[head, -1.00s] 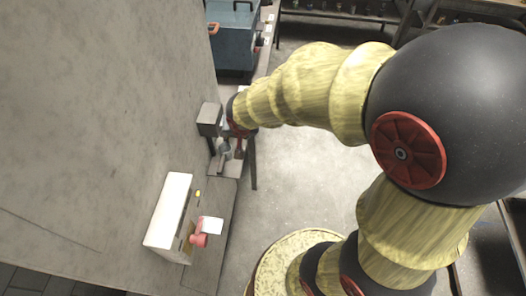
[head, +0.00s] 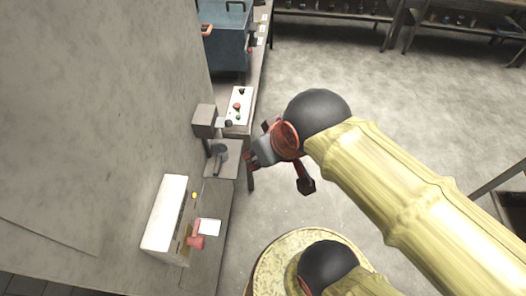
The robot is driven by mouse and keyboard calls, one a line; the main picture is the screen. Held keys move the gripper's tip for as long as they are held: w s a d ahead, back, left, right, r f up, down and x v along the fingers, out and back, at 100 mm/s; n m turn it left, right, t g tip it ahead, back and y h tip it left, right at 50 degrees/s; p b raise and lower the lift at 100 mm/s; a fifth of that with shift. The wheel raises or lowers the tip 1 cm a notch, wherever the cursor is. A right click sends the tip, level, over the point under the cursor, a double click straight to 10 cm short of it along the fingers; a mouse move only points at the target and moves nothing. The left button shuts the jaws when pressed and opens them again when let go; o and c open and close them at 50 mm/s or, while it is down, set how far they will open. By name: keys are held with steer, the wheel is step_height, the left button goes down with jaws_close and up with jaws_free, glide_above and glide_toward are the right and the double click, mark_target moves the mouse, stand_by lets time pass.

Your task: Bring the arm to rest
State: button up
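My arm, with pale yellow links and black joints, reaches in from the right in the head view. My gripper (head: 278,172) is at the end of it, near the middle of the picture, over the floor just right of the wall bench. It has red and dark finger parts. One dark fingertip points down and right, and other finger parts lie to the left, with a wide gap between them. Nothing shows between the fingers.
A narrow bench (head: 207,268) runs along the grey wall (head: 105,100). On it are a white box (head: 165,212), a red object (head: 196,241), a small grey press-like device (head: 205,121), a button panel (head: 239,106) and a blue machine (head: 228,45). Open floor (head: 400,110) lies right; shelves stand behind.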

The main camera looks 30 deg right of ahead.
steer(key=shift+f, duration=0.1)
step_height(320, 180, down, 13)
steer(key=b, duration=1.3)
